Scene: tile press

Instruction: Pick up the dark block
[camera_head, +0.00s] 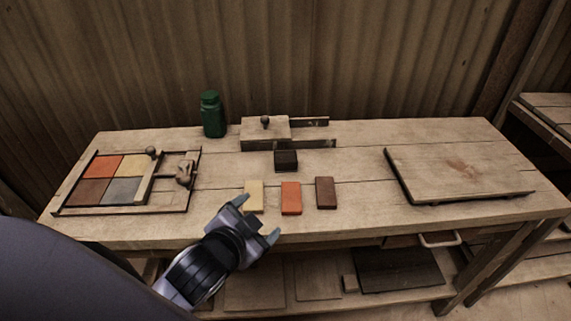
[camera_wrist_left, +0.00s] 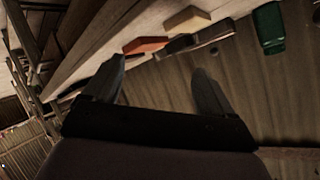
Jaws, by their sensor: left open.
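The dark block (camera_head: 285,161) is a small, near-black block. It lies on the workbench behind the orange tile, just in front of the wooden press piece. My left gripper (camera_head: 257,218) is open and empty at the bench's front edge, in front of the cream tile and apart from the dark block. In the left wrist view its two fingers (camera_wrist_left: 158,68) stand wide apart with nothing between them. A dark piece (camera_wrist_left: 178,44) shows beyond them there; I cannot tell whether it is the dark block. My right gripper is not in view.
Cream (camera_head: 254,195), orange (camera_head: 291,198) and brown (camera_head: 326,192) tiles stand in a row near the front edge. A framed tile tray (camera_head: 127,208) is at left, a green jar (camera_head: 212,115) behind, a wooden press piece (camera_head: 264,129) at back, a board (camera_head: 455,174) at right.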

